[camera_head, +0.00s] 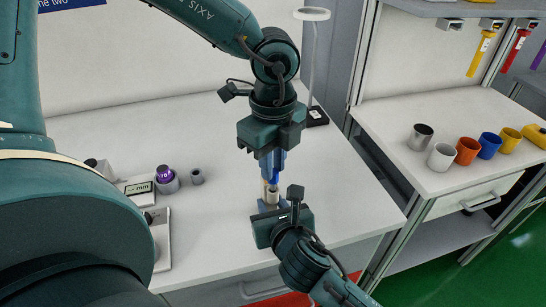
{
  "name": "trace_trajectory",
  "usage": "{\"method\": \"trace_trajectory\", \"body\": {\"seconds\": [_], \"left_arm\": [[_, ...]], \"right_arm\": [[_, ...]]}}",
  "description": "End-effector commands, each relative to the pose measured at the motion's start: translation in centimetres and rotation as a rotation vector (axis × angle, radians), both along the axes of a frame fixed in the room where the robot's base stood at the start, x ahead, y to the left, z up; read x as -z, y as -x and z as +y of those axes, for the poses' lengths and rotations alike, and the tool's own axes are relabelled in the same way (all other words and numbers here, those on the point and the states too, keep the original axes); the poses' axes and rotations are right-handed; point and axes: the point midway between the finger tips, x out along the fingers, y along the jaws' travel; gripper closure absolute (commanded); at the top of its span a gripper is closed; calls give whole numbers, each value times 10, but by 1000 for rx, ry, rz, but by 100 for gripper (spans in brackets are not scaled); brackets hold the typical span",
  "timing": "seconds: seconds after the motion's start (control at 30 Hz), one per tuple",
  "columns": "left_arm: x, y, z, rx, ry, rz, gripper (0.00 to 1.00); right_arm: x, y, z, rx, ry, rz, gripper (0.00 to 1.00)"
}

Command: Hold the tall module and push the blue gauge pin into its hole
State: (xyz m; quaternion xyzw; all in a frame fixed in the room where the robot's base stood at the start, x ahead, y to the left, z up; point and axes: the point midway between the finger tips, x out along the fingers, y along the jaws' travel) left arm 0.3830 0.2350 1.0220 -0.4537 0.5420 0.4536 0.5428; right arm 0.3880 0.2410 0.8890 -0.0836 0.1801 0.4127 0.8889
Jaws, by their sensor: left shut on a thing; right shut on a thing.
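My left gripper (272,170) comes down from above and is shut on the blue gauge pin (274,181), with its fingers pointing down. The pin shows only as a small blue piece below the fingers. The tall module (272,197) is a small pale, metallic upright piece directly under the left gripper. My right gripper (271,205) reaches in from the lower right and is shut on the module, covering its lower part. The pin's tip and the hole are too small and covered to make out, so I cannot tell how deep the pin sits.
On the white table (220,220), a gauge with a display (138,187), a purple-topped piece (165,175) and a small grey cylinder (197,177) stand left. A lamp (313,60) stands behind. Several coloured cups, including an orange cup (467,151), stand on the right-hand bench.

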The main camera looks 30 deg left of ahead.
Motion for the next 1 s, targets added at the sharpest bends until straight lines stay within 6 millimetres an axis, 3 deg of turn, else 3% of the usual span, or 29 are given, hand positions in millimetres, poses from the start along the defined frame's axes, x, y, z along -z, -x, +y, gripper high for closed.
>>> {"method": "trace_trajectory", "body": {"seconds": [1.0], "left_arm": [[25, 0, 0, 0, 1, 1, 100]], "right_arm": [[1, 0, 0, 0, 1, 1, 89]]}}
